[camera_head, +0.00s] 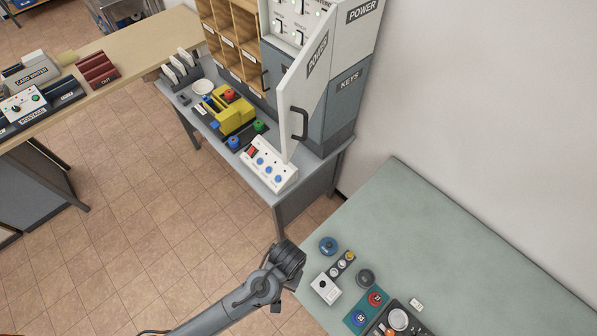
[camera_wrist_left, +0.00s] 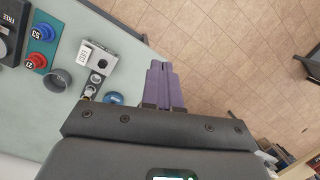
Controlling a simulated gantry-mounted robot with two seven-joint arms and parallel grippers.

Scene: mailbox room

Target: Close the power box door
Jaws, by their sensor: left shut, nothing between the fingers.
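The power box (camera_head: 340,40) is a white and grey cabinet at the top of the head view, standing above the KEYS section. Its door (camera_head: 305,85), white and grey and lettered POWER, stands open, swung out towards me. The door has a dark handle (camera_head: 299,124) near its lower free edge. Switches show inside the box beyond the door. My left arm comes in low in the head view, well apart from the door. My left gripper's purple fingers (camera_wrist_left: 165,84) are together and empty in the left wrist view, above the tiled floor beside the green table. My right gripper is not in view.
A grey desk under the box holds a white button panel (camera_head: 268,165), a yellow device (camera_head: 232,112) and wooden pigeonholes (camera_head: 235,40). A green table (camera_head: 450,220) with several buttons stands at the right. Tiled floor lies open between the tables.

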